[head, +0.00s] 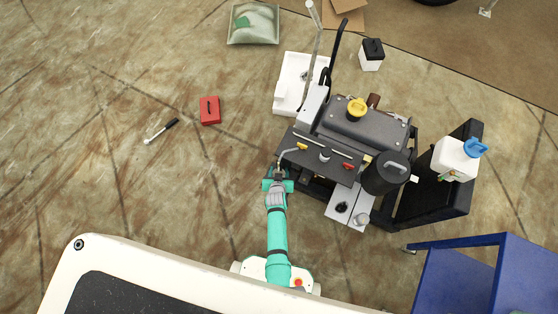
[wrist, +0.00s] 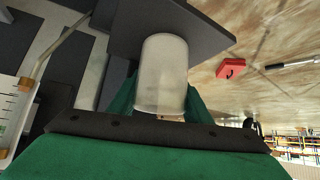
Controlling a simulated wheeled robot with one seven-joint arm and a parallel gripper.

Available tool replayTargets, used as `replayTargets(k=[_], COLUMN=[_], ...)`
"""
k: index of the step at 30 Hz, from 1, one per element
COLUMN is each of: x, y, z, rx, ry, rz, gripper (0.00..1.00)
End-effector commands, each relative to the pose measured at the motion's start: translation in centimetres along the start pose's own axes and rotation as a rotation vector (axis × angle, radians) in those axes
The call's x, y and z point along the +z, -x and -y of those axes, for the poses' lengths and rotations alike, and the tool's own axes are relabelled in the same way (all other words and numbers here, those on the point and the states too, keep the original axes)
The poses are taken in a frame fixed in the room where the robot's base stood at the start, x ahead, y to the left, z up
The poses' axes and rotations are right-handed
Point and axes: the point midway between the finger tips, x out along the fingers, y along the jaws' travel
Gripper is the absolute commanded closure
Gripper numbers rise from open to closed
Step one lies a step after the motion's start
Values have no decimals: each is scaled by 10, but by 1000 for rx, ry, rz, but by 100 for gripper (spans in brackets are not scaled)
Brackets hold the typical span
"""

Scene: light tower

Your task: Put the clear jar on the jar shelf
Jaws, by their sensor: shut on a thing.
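The clear jar (wrist: 163,75) is a frosted, see-through cylinder. In the wrist view it is between the green fingers of my gripper (wrist: 155,112), which is shut on it. A dark flat plate (wrist: 205,30) is close to the jar's far end; I cannot tell whether they touch. In the head view my gripper (head: 278,184) is at the near left edge of the black machine (head: 365,130), beside its dark panel (head: 315,157). The jar is not clearly visible there. I cannot tell which surface is the jar shelf.
Small yellow and red handles sit on the panel. A dark cylinder (head: 385,174) and a white plate (head: 349,204) are to its right. A white jug (head: 455,159) stands on a black stand. A red box (head: 209,111) lies on open floor at left. A blue cart (head: 455,278) is lower right.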

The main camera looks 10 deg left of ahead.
Motion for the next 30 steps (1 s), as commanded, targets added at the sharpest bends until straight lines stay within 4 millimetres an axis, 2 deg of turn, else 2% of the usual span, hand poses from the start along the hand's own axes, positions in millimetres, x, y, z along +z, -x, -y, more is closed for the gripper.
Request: replayTargets(k=[6, 7, 9, 20, 26, 30], x=[2, 2, 1, 0, 1, 1], y=[-2, -1, -1, 1, 21, 45], z=[0, 0, 0, 0, 0, 0], rx=[0, 0, 0, 0, 0, 1], ry=[0, 0, 0, 1, 1, 1], rz=[0, 0, 0, 0, -1, 0], gripper=[78, 48, 37, 37, 37, 37])
